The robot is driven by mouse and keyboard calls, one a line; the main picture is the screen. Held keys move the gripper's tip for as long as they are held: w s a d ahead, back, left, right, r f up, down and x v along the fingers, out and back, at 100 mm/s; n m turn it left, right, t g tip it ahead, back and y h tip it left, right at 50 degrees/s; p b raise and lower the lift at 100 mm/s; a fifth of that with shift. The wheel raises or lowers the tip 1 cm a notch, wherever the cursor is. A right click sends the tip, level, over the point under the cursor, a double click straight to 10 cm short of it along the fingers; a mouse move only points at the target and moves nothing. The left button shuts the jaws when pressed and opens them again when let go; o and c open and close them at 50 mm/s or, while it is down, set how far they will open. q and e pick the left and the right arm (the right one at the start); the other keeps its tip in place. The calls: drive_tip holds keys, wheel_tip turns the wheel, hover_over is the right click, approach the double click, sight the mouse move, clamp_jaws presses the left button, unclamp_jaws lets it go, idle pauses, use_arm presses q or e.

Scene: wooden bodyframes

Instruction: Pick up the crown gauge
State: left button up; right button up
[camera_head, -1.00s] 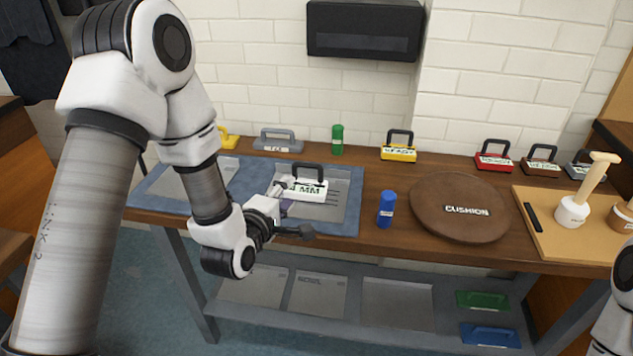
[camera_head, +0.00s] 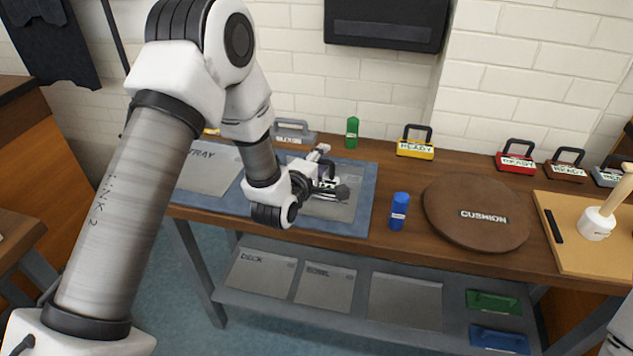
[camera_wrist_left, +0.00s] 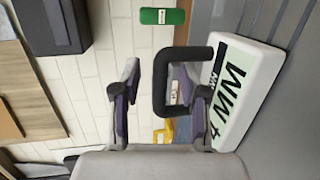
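A white block gauge with a black loop handle and a green label reading "MM" (camera_wrist_left: 235,90) fills the right of the left wrist view. In the head view the gauge (camera_head: 329,184) sits on a grey plate on the blue mat, partly hidden by my left gripper (camera_head: 331,172). The left gripper's fingers (camera_wrist_left: 163,98) are open in the wrist view. One side of the black handle appears between them, and one finger overlaps the handle's opening. I cannot tell whether they touch. My right gripper is not in view.
A blue cylinder (camera_head: 398,211) and a round brown cushion (camera_head: 477,214) are to the right. A green cylinder (camera_head: 352,132), a grey handled block (camera_head: 293,133) and a yellow handled block (camera_head: 416,148) stand behind.

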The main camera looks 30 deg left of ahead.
use_arm(q)
clamp_jaws()
